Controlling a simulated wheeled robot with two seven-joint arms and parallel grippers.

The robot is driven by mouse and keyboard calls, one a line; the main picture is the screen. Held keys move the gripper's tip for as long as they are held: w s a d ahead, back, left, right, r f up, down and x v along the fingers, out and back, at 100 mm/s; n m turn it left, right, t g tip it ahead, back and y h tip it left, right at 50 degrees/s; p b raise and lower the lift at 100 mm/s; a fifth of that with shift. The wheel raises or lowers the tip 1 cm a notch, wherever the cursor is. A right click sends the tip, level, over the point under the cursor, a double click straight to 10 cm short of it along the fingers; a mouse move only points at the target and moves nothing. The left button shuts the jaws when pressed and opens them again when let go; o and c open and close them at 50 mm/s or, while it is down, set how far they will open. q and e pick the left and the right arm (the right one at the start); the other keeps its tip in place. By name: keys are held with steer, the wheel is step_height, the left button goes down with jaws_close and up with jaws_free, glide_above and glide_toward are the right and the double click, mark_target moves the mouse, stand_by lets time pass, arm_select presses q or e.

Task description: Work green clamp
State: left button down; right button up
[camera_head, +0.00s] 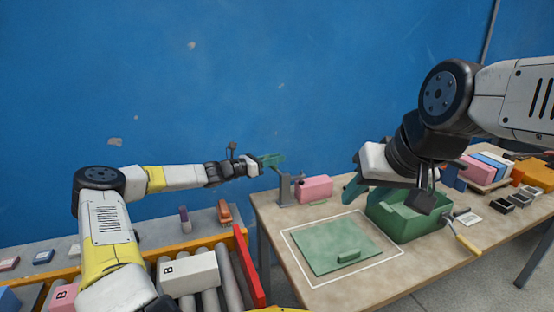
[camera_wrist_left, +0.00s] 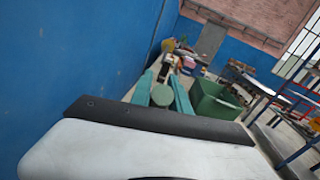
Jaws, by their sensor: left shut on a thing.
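The clamp (camera_head: 285,189) stands at the table's back left corner as a grey upright post. My left gripper (camera_head: 271,160) reaches in from the left at the top of this clamp. The fingers hide part of the handle in the head view. My right gripper (camera_head: 352,186) hangs over the table left of the green bin (camera_head: 402,222); its finger gap does not show clearly.
A pink block (camera_head: 315,188) sits right beside the clamp. A green panel (camera_head: 335,247) with a small handle lies inside a white outline on the table (camera_head: 272,221). A roller conveyor with a white box (camera_head: 188,272) runs at left. The blue wall is close behind.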

arm_select(q)
steer(key=shift+a+f, duration=0.1)
steer(key=shift+a, duration=0.05)
steer(key=shift+s+a+f+t+h, duration=0.15)
steer(key=shift+a+f+t+h, duration=0.2)
steer(key=shift+h, duration=0.25)
steer(key=shift+s+a+f+n+t+h, duration=0.25)
steer(key=shift+a+t+h, duration=0.2)
steer(key=shift+h, duration=0.15)
steer(key=shift+s+a+f+n+t+h, duration=0.15)
steer(key=shift+a+n+t+h, duration=0.15)
steer(key=shift+a+h, duration=0.25)
steer(key=shift+d, duration=0.1)
steer(key=c, duration=1.3)
jaws_free()
steer(key=shift+o, duration=0.2)
